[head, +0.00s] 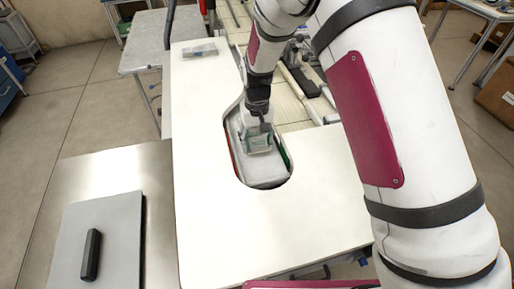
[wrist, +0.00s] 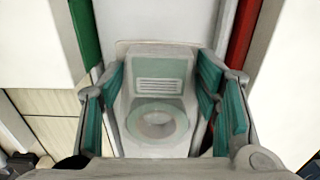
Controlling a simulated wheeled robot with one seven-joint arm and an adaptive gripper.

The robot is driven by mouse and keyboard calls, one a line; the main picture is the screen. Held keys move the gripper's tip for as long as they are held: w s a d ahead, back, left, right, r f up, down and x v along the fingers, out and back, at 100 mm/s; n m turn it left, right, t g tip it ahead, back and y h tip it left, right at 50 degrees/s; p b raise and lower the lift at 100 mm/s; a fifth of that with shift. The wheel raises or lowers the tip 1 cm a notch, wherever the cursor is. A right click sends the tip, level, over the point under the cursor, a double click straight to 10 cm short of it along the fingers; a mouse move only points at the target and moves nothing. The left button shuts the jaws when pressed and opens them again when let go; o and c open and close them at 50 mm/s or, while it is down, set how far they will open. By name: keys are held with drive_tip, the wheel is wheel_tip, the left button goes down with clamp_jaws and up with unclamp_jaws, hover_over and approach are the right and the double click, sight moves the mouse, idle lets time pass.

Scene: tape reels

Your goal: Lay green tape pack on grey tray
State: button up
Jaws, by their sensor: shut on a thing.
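The green tape pack (head: 258,143), pale with a green label, is between the fingers of my gripper (head: 259,132) inside the cutout of the white table. In the wrist view the pack (wrist: 158,95) shows a ringed reel shape and a striped label, with the teal finger pads of my gripper (wrist: 160,105) on both sides of it. A flat grey tray (head: 65,240) lies at the lower left on a metal surface, well apart from my gripper. A black oblong object (head: 91,254) is on it.
The white table (head: 215,215) surrounds the cutout, where a pale surface (head: 264,175) lies under the pack. Green (wrist: 87,35) and red (wrist: 245,35) strips flank it. Another flat pack (head: 200,50) lies at the table's far end. The table's near part is clear.

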sight(257, 155)
wheel_tip(257, 155, down, 4)
drive_tip(key=shift+f+b, duration=0.1)
drive_tip(key=shift+b, duration=0.3)
drive_tip(key=o, duration=1.3)
